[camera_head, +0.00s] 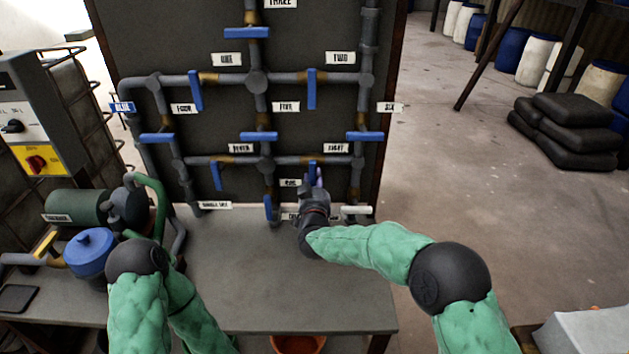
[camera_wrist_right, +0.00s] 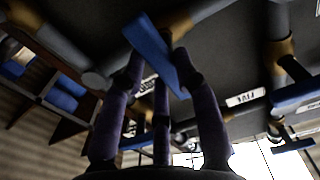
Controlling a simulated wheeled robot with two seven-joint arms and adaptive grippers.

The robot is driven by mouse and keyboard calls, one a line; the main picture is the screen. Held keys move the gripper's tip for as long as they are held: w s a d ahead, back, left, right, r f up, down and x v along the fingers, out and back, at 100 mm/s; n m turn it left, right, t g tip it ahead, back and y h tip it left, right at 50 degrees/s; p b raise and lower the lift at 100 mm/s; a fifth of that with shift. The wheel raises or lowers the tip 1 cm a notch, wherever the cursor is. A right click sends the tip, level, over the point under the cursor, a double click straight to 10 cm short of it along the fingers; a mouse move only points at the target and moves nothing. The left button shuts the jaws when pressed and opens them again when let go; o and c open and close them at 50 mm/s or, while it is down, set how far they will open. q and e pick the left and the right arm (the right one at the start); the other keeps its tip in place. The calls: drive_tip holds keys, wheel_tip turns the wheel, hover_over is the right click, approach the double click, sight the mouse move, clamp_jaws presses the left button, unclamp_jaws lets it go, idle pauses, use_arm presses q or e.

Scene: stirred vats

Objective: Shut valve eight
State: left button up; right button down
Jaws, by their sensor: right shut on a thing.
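The label EIGHT (camera_head: 333,148) is on the dark panel, above a horizontal grey pipe. The blue handle of valve eight (camera_head: 313,167) is below and left of that label, standing roughly crosswise to the pipe; its lower part is hidden by my gripper. My right gripper (camera_head: 316,182) reaches up to this handle from below. In the right wrist view the blue handle (camera_wrist_right: 152,52) lies between the purple fingers of my right gripper (camera_wrist_right: 160,75), which are closed on it. My left arm shows at the lower left, but its gripper is out of view.
Other blue handles surround it: valve two (camera_head: 311,88) above, valve seven (camera_head: 216,176) to the left, and a low one (camera_head: 268,208) close left of my gripper. A white-handled fitting (camera_head: 356,210) is at lower right. The grey table (camera_head: 270,285) below is bare.

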drive_tip(key=shift+f, duration=0.15)
drive_tip(key=c, duration=0.9)
unclamp_jaws()
drive_tip(key=s, duration=1.2)
